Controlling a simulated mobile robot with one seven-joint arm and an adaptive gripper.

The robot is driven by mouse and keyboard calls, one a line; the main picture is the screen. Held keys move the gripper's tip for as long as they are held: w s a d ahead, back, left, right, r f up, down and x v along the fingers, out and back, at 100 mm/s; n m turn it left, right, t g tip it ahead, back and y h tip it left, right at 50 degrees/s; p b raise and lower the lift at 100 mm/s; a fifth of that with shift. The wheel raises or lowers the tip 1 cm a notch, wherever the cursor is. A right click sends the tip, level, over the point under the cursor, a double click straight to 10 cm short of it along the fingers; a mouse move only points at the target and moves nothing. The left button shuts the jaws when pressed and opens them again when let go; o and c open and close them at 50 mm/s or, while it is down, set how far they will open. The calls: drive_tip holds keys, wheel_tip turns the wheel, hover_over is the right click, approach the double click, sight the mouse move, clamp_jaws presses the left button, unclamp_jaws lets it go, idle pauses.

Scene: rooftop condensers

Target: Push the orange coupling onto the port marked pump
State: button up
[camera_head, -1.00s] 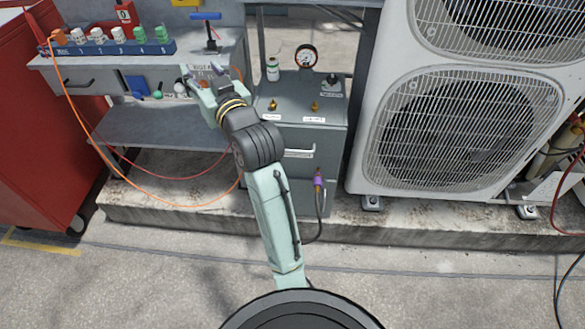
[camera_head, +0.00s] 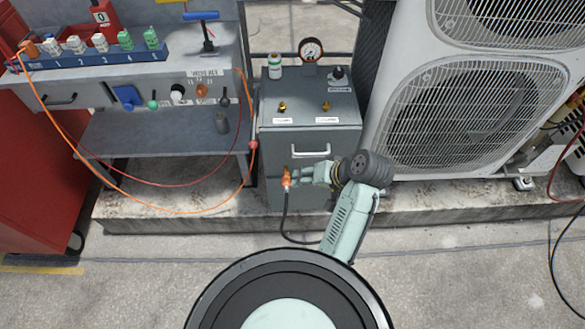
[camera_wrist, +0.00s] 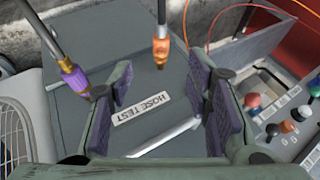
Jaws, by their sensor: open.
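The orange coupling (camera_head: 287,180) sits on a black hose in front of the lower part of the grey cabinet. In the wrist view the orange coupling (camera_wrist: 160,50) lies just beyond and between my fingertips, with no finger seen touching it. My gripper (camera_head: 298,174) is open; its purple-padded fingers (camera_wrist: 168,88) are apart in the wrist view. Two brass ports, a left one (camera_head: 282,106) and a right one (camera_head: 326,106), stand on the cabinet top (camera_head: 304,92), each with a white label. The labels are too small to read, so I cannot tell which is pump.
A purple coupling (camera_wrist: 74,77) on another hose is left of the orange one in the wrist view. A gauge (camera_head: 311,50), a bottle (camera_head: 275,68) and a black knob (camera_head: 338,73) stand behind the ports. A bench (camera_head: 85,85) is left, a condenser (camera_head: 380,130) right.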

sight(289, 185)
drive_tip(key=x, duration=1.1)
drive_tip(key=shift+s+p, duration=0.1)
drive_tip(key=shift+p, duration=0.25)
clamp_jaws()
idle(0.6)
